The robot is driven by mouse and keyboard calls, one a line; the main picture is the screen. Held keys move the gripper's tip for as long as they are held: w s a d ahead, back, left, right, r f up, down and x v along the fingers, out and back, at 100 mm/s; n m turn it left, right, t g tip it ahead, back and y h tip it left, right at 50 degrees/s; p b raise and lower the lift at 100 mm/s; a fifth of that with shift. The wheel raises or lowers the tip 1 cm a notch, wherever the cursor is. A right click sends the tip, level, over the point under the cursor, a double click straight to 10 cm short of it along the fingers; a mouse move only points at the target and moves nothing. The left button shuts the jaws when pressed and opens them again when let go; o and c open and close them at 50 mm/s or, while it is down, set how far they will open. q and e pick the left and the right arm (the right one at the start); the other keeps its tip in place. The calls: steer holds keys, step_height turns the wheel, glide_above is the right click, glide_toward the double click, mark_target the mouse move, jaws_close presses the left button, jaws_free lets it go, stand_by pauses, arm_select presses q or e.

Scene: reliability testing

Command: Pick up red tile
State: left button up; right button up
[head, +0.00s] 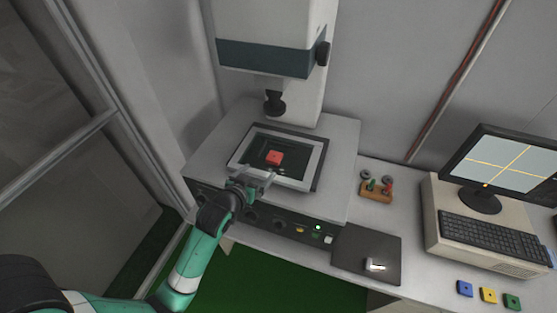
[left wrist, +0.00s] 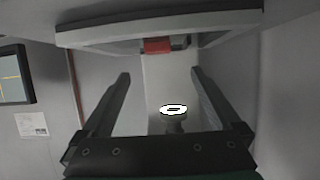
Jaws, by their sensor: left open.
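The red tile (head: 274,158) lies on the dark centre of the grey-framed stage (head: 310,170), below the machine's lens (head: 274,104). In the left wrist view the red tile (left wrist: 157,45) shows as a small red block beyond the fingertips, roughly centred between them. My left gripper (head: 262,174) is at the near edge of the stage frame, just in front of the tile. In the left wrist view its fingers (left wrist: 160,74) are spread with nothing between them. My right gripper is not in view.
The machine head (head: 268,45) overhangs the stage. A wooden rack with pegs (head: 376,190) and a dark pad (head: 366,253) are to the right. Farther right are a monitor (head: 505,165), a keyboard (head: 497,243) and blue (head: 464,288), yellow (head: 488,295) and green (head: 512,301) tiles.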

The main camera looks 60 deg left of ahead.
arm_select(q)
glide_toward(275, 155)
steer(key=shift+w+a+f+b, duration=0.2)
steer(key=shift+w+a+f, duration=0.15)
steer(key=shift+a, duration=0.15)
steer(key=shift+w+a+f+b, duration=0.15)
steer(key=shift+w+a+f, duration=0.2)
steer(key=shift+a, duration=0.15)
steer(key=shift+w+d+b+x, duration=0.15)
steer(key=shift+b+x, duration=0.1)
steer(key=shift+x, duration=1.05)
steer(key=shift+w+d+b+x, duration=0.1)
steer(key=shift+b+x, duration=0.15)
steer(key=shift+x, duration=1)
steer(key=shift+s, duration=0.1)
steer(key=c, duration=1.4)
steer(key=shift+c, duration=0.2)
steer(key=shift+r, duration=0.15)
